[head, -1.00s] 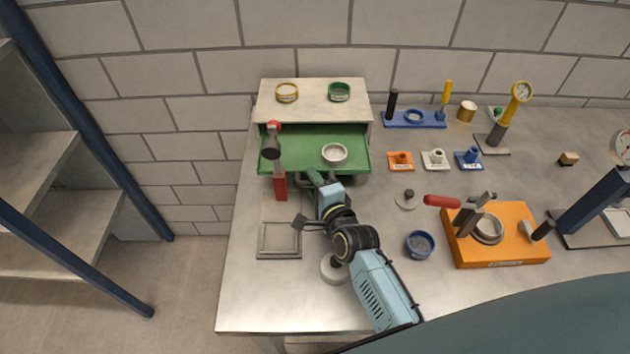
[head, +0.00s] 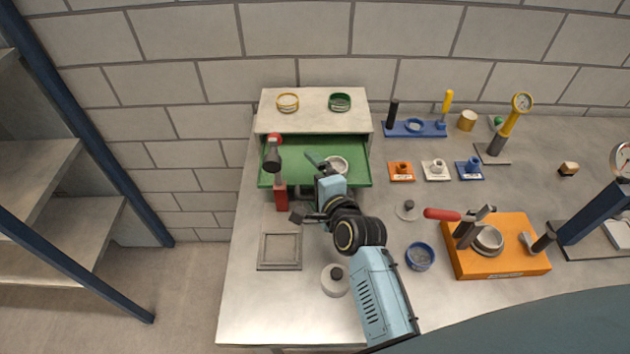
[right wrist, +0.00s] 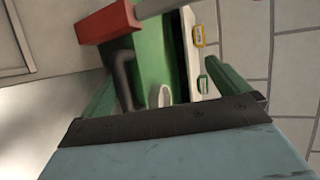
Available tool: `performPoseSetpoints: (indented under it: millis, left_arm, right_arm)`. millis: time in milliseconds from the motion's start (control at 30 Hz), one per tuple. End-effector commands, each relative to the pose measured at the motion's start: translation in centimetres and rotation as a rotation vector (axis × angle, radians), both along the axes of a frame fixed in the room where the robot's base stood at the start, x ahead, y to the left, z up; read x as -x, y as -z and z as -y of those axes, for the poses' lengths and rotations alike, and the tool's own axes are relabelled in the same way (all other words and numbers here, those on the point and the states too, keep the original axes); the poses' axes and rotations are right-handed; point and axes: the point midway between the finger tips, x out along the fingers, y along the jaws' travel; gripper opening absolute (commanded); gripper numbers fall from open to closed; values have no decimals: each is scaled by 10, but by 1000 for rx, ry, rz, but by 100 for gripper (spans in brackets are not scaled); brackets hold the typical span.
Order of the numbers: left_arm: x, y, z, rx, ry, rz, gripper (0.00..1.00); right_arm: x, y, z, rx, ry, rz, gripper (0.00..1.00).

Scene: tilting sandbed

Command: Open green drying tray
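The green drying tray (head: 358,174) is a drawer pulled out from the front of a pale box (head: 312,112). A pale round dish (head: 337,165) sits in it. My right gripper (head: 319,164) is over the tray's front part, beside the dish, and partly hides it. In the right wrist view its green fingers (right wrist: 168,88) are spread apart with nothing clearly held. The tray's dark curved handle (right wrist: 122,80) shows near the left finger there; in the head view it is largely behind my wrist. My left gripper is not in view.
A red block (head: 281,194) with a grey shaft and dark head rises at the tray's front left. A square tray (head: 280,251), a blue bowl (head: 419,256) and an orange fixture (head: 500,262) stand nearer. Yellow (head: 288,103) and green (head: 340,102) rings lie on the box.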

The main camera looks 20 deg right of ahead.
Motion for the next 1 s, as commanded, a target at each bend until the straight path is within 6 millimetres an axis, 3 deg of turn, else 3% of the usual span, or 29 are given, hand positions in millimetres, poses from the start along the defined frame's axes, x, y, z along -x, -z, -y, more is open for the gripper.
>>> performPoseSetpoints:
  millis: [33, 233, 267, 367, 667, 700, 733, 1000]
  left_arm:
    - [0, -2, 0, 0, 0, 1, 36]
    - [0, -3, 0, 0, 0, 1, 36]
    - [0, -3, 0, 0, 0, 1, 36]
    - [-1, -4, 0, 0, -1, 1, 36]
    - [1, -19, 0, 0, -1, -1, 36]
    - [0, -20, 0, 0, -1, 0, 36]
    - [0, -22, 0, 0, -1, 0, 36]
    - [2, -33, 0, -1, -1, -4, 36]
  right_arm:
    - [-12, -54, 2, -12, 18, 119, 82]
    - [-12, -55, 2, -15, 18, 119, 82]
    - [-2, -11, -4, -14, -2, 15, 82]
    - [-1, -11, -4, -13, -2, 14, 71]
    - [18, -15, -1, -9, -1, 12, 60]
    - [21, -15, 0, -8, -1, 11, 40]
    - [23, -16, 0, -8, -1, 11, 36]
    - [44, -14, 3, -4, -2, 0, 36]
